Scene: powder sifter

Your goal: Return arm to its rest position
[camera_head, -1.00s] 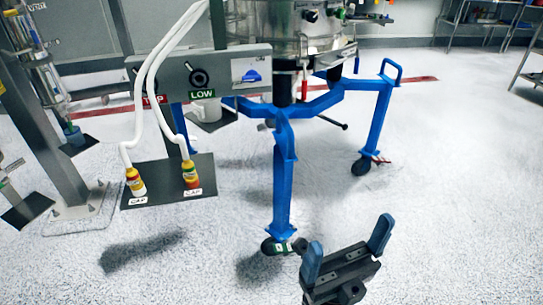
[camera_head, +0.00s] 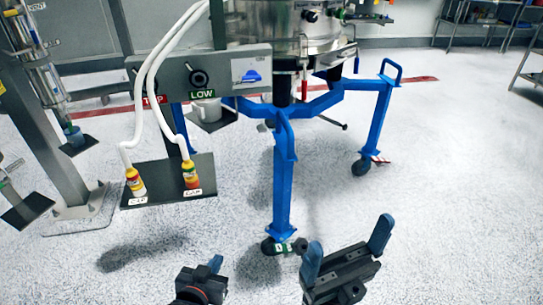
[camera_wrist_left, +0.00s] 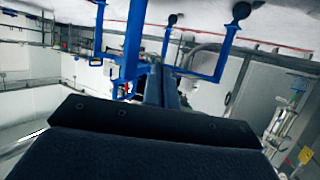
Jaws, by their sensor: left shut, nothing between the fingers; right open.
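My left gripper (camera_head: 212,266) has its tip showing at the bottom of the head view, left of my right gripper. It is shut and empty, over bare floor in the picture. In the left wrist view its closed fingers (camera_wrist_left: 160,85) point toward the blue-legged stand, with nothing between them. My right gripper (camera_head: 348,248) is open and empty at the bottom, with two blue fingertips apart. The rest of both arms is out of the head view.
A blue wheeled stand (camera_head: 283,190) carries a steel vessel (camera_head: 285,30). Left of it is a grey panel (camera_head: 225,75) with a LOW label. A dark shelf (camera_head: 150,172) holds two yellow-red capped hose ends. The floor (camera_head: 430,200) at right is clear.

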